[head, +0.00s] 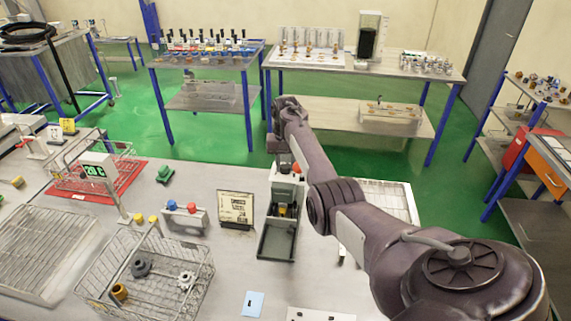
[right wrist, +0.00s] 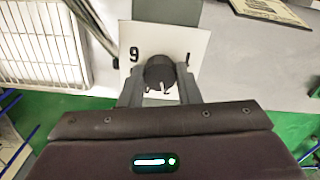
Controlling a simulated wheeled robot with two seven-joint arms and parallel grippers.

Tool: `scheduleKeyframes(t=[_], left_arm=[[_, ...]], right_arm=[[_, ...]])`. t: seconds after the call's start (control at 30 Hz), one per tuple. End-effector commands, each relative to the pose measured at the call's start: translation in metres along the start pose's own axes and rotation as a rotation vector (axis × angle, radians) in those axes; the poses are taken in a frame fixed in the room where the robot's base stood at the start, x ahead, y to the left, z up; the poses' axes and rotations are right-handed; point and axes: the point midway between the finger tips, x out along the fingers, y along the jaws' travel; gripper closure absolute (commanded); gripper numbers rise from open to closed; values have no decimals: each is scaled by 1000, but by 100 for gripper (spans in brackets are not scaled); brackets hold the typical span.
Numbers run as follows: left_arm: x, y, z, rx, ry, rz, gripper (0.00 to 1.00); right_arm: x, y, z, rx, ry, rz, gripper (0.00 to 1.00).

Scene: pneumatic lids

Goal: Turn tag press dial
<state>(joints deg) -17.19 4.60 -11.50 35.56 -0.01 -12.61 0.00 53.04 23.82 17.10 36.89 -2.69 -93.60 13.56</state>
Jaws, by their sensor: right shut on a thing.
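The tag press (head: 276,240) is a grey-green upright device standing on the worktable in the head view, with a small yellow and dark part inside it. My right arm reaches over to the top of the press, where the dial is hidden in that view. In the right wrist view the dial (right wrist: 160,71) is a dark round knob in front of a white plate (right wrist: 198,50) marked with a 9 at left and a 1 at right. My right gripper (right wrist: 161,86) is shut on the dial, one finger on each side. My left gripper is not in view.
A framed card (head: 236,207) stands just left of the press. A stand with red and blue knobs (head: 184,217) and a wire basket (head: 200,262) are farther left. A white rack (head: 392,197) lies to the right. A blue card (head: 253,304) lies in front.

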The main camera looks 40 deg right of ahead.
Motion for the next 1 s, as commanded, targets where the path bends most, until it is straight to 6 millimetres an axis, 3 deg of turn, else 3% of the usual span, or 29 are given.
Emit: scheduleKeyframes(t=[0.67, 0.7, 0.87, 1.0], left_arm=[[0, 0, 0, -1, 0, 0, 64], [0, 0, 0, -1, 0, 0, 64], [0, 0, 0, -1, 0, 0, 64], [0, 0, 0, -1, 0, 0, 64]], right_arm=[[-3, 0, -2, -62, 8, -2, 93], [-3, 0, -2, -61, 8, -2, 68], [-2, 0, -1, -62, 5, -2, 48], [-1, 0, -1, -62, 3, -1, 48]])
